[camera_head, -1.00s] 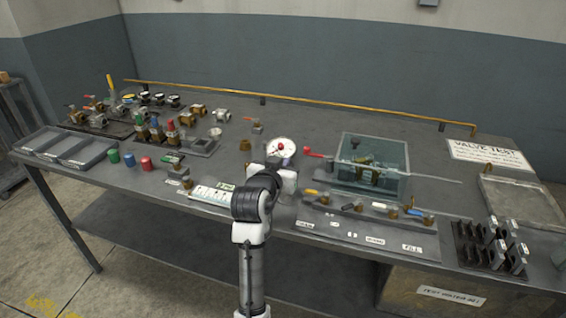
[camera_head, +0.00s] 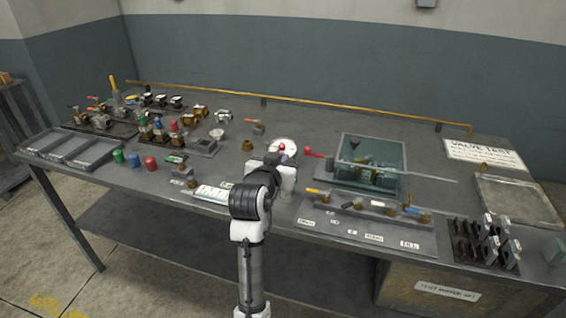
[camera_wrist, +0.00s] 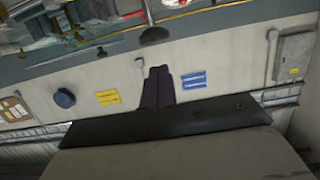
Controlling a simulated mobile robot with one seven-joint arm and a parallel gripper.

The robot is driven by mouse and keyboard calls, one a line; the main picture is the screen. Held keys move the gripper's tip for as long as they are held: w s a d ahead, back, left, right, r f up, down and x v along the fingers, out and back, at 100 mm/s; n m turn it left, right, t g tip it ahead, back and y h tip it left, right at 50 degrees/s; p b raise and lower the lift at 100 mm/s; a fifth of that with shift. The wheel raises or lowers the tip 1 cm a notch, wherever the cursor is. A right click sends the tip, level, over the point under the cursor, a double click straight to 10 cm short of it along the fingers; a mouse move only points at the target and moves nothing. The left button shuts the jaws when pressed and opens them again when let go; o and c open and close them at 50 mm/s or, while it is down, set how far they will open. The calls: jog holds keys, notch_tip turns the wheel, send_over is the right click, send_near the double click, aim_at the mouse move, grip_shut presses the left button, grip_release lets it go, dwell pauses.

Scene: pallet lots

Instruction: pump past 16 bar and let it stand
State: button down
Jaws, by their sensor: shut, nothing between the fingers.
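My gripper (camera_wrist: 158,70) shows in the wrist view as two dark fingers pressed together, with nothing between them. In the head view my arm's wrist hides the fingers; it is just in front of a round white dial (camera_head: 291,143) with a red spot over it. The dial's reading is too small to make out. A red knob on a lever (camera_head: 309,153) stands right of the dial, beside a clear-walled tank (camera_head: 398,160) with brass parts inside. I see no contact between gripper and lever. A valve manifold (camera_head: 345,204) with orange, white and blue handles sits in front of the tank.
Valves (camera_head: 158,128) and grey trays (camera_head: 85,157) crowd the left of the bench. Black holders (camera_head: 480,245) and an empty tray (camera_head: 515,200) stand at right. A yellow pipe (camera_head: 340,108) runs along the back. The bench's rear middle is mostly clear.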

jog(key=b+v, duration=0.1)
jog(key=v, duration=0.6)
jog(key=shift+f, duration=0.2)
jog(key=shift+s, duration=0.1)
jog(key=shift+a, duration=0.15)
